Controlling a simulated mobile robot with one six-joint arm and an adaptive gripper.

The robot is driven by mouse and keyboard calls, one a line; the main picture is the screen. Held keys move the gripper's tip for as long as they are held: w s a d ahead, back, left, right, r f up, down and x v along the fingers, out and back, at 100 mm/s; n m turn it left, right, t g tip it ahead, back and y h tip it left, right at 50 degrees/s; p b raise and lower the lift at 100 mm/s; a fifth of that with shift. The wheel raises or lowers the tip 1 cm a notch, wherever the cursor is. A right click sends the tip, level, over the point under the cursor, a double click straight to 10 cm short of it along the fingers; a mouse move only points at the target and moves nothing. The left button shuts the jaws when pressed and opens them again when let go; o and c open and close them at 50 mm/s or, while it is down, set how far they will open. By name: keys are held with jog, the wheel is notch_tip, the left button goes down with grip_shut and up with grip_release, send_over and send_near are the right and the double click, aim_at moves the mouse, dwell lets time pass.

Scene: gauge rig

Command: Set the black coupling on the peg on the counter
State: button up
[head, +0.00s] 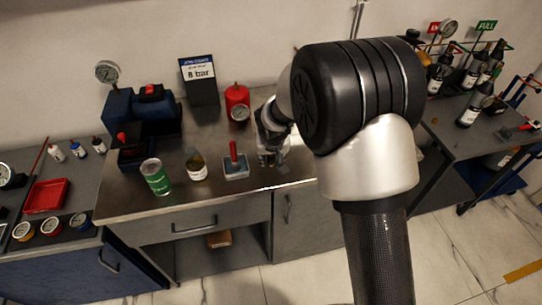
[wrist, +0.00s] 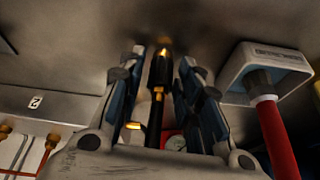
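In the wrist view a slim black part with brass-coloured bands, which I take for the black coupling (wrist: 159,76), lies between the two fingers of my gripper (wrist: 161,62). I cannot make out the peg clearly; my gripper and arm cover that area.
A grey square holder (head: 236,174) with a red handle stands just left of my gripper. Dark blue equipment (head: 143,112) fills the back left.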

jog(key=shift+o, duration=0.3)
jog(key=o, duration=0.5)
jog(key=shift+r, duration=0.1)
jog(key=v, duration=1.2)
